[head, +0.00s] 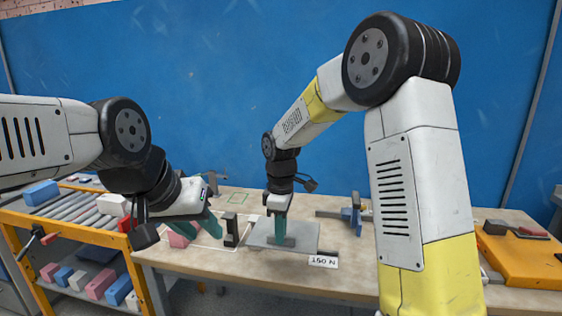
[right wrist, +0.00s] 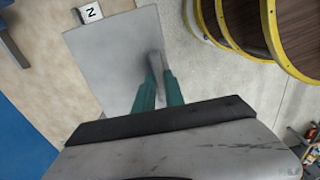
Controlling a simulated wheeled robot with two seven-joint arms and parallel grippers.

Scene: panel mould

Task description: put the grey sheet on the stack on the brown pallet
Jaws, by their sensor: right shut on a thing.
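The flat grey sheet (head: 258,232) is at the front edge of the workbench. My right gripper (head: 279,238) points down over it and is shut on a raised grey part of the sheet. In the right wrist view the sheet (right wrist: 115,60) reaches past the bench edge over the floor, with the green fingers (right wrist: 158,90) closed at its near side. I cannot tell whether the sheet touches the bench. My left gripper (head: 199,228) is at the left of the bench, its green fingers apart and empty. I cannot make out the brown pallet or its stack.
A white lettered card (head: 323,261) lies at the bench's front edge. A blue clamp-like thing (head: 355,212) stands to the right of the sheet. An orange board (head: 525,258) is at far right, a roller rack (head: 70,212) at left.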

